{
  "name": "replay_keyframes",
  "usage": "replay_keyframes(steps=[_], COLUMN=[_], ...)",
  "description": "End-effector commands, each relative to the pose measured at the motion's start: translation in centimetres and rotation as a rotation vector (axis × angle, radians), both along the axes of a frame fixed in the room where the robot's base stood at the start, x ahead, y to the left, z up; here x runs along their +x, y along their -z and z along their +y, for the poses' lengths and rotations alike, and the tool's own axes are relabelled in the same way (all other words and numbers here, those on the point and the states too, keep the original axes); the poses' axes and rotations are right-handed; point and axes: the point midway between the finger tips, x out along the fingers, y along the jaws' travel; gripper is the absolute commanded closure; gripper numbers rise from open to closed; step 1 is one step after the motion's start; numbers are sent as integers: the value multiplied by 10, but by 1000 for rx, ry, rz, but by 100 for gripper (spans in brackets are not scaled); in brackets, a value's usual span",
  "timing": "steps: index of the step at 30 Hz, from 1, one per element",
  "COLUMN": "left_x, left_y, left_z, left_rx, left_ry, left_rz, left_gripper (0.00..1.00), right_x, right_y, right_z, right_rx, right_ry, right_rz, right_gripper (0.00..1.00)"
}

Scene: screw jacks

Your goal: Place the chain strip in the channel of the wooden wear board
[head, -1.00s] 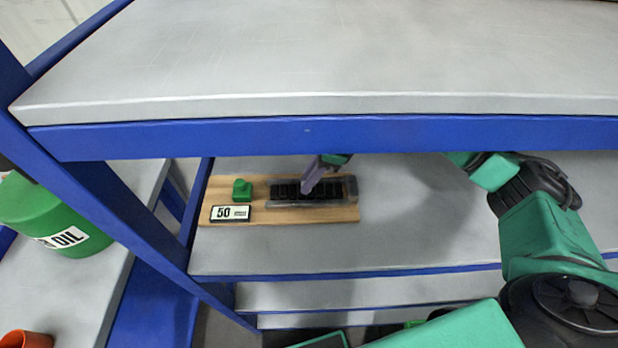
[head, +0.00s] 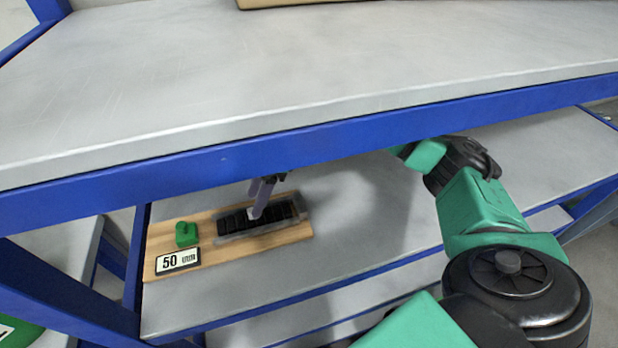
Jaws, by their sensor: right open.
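The wooden wear board (head: 215,261) lies on the middle shelf, under the front edge of the top shelf. The black chain strip (head: 283,211) lies along the grey channel (head: 268,229) on the board; at this size I cannot tell if it is fully seated. My right gripper (head: 258,213) comes down from behind the upper shelf edge, with its fingertips at the strip's middle. It is open, and the strip lies below it. The gripper's upper part is hidden by the shelf edge. My left gripper is not in view.
A green knobbed block (head: 187,234) and a "50 mm" label plate (head: 178,262) sit on the board's left end. The upper shelf's blue front beam (head: 300,157) hangs over the board. The middle shelf (head: 375,215) is clear to the right.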

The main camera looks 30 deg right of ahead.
Motion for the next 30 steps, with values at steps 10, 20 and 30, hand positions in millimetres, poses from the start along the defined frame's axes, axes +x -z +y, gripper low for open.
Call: replay_keyframes(steps=[10, 20, 30], left_x=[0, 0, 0], left_y=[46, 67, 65], left_z=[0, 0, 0], left_rx=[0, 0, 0], left_ry=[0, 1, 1], left_rz=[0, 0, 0], left_gripper=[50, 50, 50], right_x=[-18, -32, -33], right_y=[-14, -20, -22], right_z=[-71, -123, -125], right_rx=[-2, 0, 1], right_ry=[7, 2, 0], right_rz=[-1, 1, 1], right_gripper=[50, 50, 50])
